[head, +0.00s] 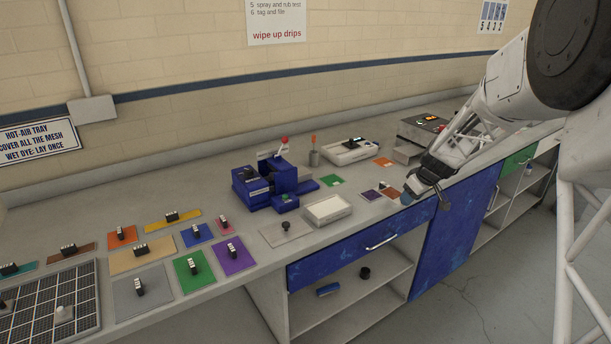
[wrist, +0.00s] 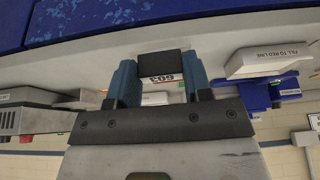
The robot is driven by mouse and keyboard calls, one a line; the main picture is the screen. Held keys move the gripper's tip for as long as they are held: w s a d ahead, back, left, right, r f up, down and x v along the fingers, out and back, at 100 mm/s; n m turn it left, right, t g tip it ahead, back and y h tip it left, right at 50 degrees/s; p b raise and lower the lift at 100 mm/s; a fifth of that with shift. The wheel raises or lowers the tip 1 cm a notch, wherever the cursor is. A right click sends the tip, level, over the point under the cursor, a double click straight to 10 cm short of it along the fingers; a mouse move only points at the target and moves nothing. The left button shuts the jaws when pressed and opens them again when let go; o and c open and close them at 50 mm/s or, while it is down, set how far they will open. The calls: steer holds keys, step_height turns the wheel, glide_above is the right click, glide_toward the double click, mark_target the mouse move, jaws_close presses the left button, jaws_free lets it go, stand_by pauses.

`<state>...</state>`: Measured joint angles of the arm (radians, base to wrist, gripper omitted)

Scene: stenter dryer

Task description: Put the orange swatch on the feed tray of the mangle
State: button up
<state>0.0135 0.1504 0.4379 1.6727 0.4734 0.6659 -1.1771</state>
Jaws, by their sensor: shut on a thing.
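My gripper (wrist: 160,85) is shut on a dark block with a white number label (wrist: 158,66), held between its blue fingers. No swatch colour shows on the held block. In the head view my gripper (head: 420,193) is above the counter's front edge, right of the small coloured squares. An orange swatch (head: 121,238) with a black grip lies on the left of the counter. A flat orange square (head: 382,162) lies near the back, left of the grey control box. A blue machine (head: 262,186), which may be the mangle, stands mid-counter; its feed tray is not clearly identifiable.
A white trough (head: 327,209) stands right of the blue machine, and a white tray (head: 350,151) behind. Several other gripped swatches and a black mesh tray (head: 50,312) fill the left. A grey box with lit buttons (head: 425,128) stands at the right. Open shelves are below the counter.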

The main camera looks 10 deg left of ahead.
steer(key=w+a+r+n+g, duration=0.3)
steer(key=w+a+n, duration=0.5)
steer(key=w+a, duration=0.5)
steer(key=w+a+r+n+g, duration=0.3)
steer(key=w+a+n, duration=0.6)
steer(key=w+a, duration=0.5)
steer(key=shift+w+a+r+n, duration=0.15)
steer(key=shift+a+r+n, duration=0.15)
steer(key=shift+a+r, duration=0.4)
steer(key=shift+d+r, duration=0.1)
steer(key=shift+d, duration=0.05)
steer(key=s+a+f, duration=0.5)
steer(key=s+a, duration=0.2)
steer(key=shift+s+a+f, duration=0.3)
